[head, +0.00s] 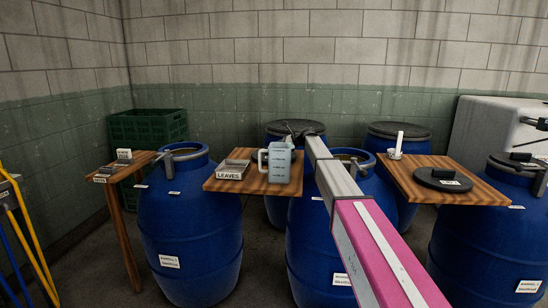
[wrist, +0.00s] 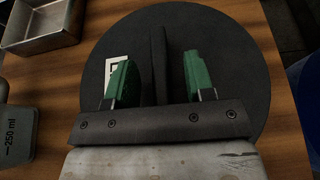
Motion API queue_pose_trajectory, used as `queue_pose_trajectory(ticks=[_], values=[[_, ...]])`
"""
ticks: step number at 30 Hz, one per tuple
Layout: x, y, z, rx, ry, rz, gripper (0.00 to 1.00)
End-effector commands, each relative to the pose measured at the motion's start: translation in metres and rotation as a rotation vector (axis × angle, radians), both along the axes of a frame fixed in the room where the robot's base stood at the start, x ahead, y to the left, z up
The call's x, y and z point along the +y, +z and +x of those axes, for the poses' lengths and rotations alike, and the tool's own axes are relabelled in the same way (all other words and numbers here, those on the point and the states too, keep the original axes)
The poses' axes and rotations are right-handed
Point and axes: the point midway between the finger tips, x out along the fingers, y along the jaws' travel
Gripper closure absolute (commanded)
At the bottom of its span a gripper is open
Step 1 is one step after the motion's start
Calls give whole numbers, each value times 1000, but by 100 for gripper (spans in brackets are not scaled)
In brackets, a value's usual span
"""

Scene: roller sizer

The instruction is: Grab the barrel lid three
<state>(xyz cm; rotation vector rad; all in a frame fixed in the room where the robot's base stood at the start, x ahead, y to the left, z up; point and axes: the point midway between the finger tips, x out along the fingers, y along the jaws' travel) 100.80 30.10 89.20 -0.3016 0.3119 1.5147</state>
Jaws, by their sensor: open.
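In the wrist view a round black barrel lid (wrist: 225,105) lies flat on a wooden board (wrist: 285,140). A raised bar handle (wrist: 158,60) crosses it. A white label (wrist: 117,62) is partly behind my left finger, so I cannot read its number. My gripper (wrist: 155,75) is open above the lid, with its green fingers on either side of the handle. No grip shows. In the head view my arm reaches toward the middle board; I cannot make out this lid there. Another black lid (head: 443,180) lies on the right board.
A metal tray marked LEAVES (head: 234,170) and a measuring jug (head: 281,164) stand on the middle board, close to the gripper. Blue barrels (head: 190,225) stand below the boards. A green crate (head: 148,130) is at the back left.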

Motion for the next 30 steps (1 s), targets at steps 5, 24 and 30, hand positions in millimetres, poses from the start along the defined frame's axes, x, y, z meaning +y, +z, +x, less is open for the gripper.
queue_pose_trajectory(ticks=[5, 24, 30], values=[[0, 0, 0, 0, 0, 0, 100], [0, 25, 0, -2, 1, 1, 100], [24, 56, -9, -2, 3, 2, 100]])
